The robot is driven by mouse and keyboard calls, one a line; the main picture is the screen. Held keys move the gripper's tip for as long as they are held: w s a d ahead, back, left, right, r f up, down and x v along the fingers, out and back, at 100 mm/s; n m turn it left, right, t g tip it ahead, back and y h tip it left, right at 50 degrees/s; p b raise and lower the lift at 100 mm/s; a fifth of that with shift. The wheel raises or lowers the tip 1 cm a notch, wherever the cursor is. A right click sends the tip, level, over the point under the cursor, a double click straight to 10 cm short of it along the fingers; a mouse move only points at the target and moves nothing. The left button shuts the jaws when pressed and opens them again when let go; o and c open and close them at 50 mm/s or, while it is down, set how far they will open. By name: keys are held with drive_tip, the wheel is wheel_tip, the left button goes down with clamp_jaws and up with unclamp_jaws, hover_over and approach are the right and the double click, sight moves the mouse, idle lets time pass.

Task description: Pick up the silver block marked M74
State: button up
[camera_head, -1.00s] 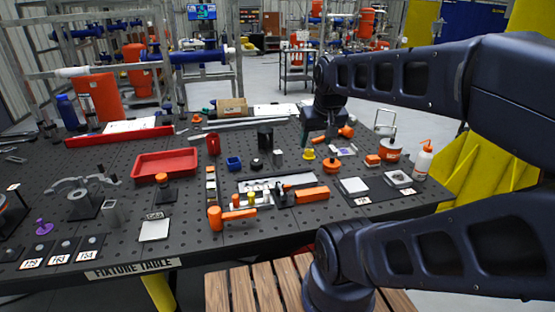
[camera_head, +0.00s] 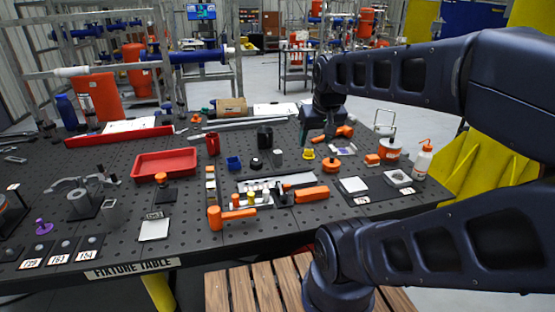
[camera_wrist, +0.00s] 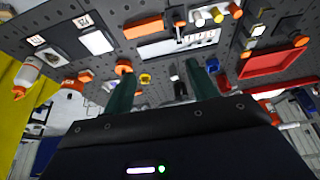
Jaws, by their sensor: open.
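Two silver pieces lie on a dark mat at the right of the table in the head view: a flat pale block (camera_head: 354,185) and a silver block with a raised middle (camera_head: 398,178). They also show at the upper left of the wrist view, the flat one (camera_wrist: 97,42) and the other (camera_wrist: 54,58). Each has a small white tag beside it, too small to read surely, so I cannot tell which is M74. My gripper (camera_wrist: 160,84) is open and empty, its green fingers apart. In the head view it hangs above the table's back right, behind both pieces.
An orange-capped bottle (camera_head: 423,162) and an orange-and-white can (camera_head: 390,149) stand near the silver pieces. An orange round part (camera_head: 332,165), a yellow part (camera_head: 309,154) and an orange block (camera_head: 372,160) stand between them and my gripper. A red tray (camera_head: 166,163) lies left.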

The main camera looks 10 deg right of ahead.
drive_tip(key=w+m+g+h, duration=0.1)
drive_tip(key=w+m, duration=0.3)
drive_tip(key=w, duration=0.6)
drive_tip(key=m+g+h, duration=0.3)
drive_tip(key=m, duration=0.8)
hover_over(279, 157)
drive_tip(key=w+a, duration=0.1)
drive_tip(key=a, duration=0.2)
wheel_tip(279, 157, down, 19)
drive_tip(key=x, duration=0.5)
drive_tip(key=shift+w+d+f, duration=0.15)
drive_tip(key=shift+w, duration=0.05)
drive_tip(key=shift+x, duration=2.6)
drive_tip(key=shift+c, duration=0.2)
drive_tip(key=c, duration=1.2)
